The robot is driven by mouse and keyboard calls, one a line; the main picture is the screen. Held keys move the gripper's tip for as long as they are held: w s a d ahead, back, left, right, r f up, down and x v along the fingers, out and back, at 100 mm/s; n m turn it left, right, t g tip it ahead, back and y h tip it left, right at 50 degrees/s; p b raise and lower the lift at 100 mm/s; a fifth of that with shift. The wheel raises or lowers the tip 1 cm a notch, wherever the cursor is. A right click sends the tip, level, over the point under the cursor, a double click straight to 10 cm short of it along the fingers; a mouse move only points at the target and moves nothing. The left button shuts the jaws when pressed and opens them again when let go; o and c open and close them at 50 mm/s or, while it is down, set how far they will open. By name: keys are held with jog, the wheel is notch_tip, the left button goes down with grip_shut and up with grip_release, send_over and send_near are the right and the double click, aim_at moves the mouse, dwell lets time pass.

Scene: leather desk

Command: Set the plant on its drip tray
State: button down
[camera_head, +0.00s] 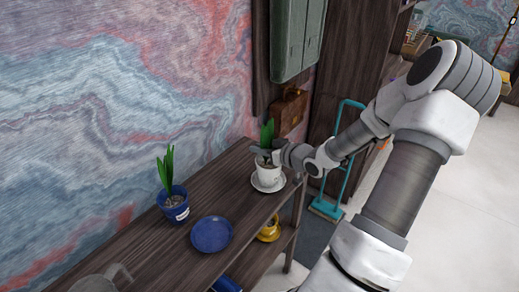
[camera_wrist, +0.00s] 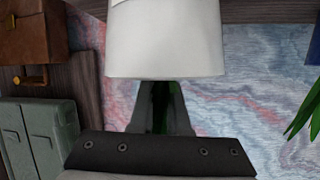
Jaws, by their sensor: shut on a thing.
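A white pot (camera_head: 268,172) with a green-leaved plant (camera_head: 267,133) is at the far right end of the wooden shelf. It looks upright, over or on a white saucer (camera_head: 268,186); I cannot tell if its base touches. My gripper (camera_head: 262,152) reaches in from the right and is shut at the top of this potted plant. In the wrist view the white pot (camera_wrist: 165,45) fills the upper middle, with green between my fingers. A blue pot (camera_head: 174,206) with a similar plant stands left, beside an empty blue saucer (camera_head: 211,234).
A yellow cup (camera_head: 269,231) is on the lower shelf (camera_head: 262,258). A glass-like vessel (camera_head: 103,281) is at the near left. A brown bag (camera_head: 291,111) and a green cabinet (camera_head: 297,38) are behind. A teal trolley (camera_head: 327,208) stands right of the shelf.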

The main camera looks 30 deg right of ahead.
jog(key=shift+f, duration=0.15)
jog(key=c, duration=0.9)
grip_release()
jog(key=shift+s+d+r, duration=0.1)
jog(key=shift+s+r, duration=0.15)
jog(key=shift+r, duration=0.1)
jog(key=p+v, duration=0.3)
jog(key=v, duration=0.8)
jog(key=shift+s, duration=0.25)
jog(key=shift+w+r, duration=0.1)
jog(key=shift+w, duration=0.05)
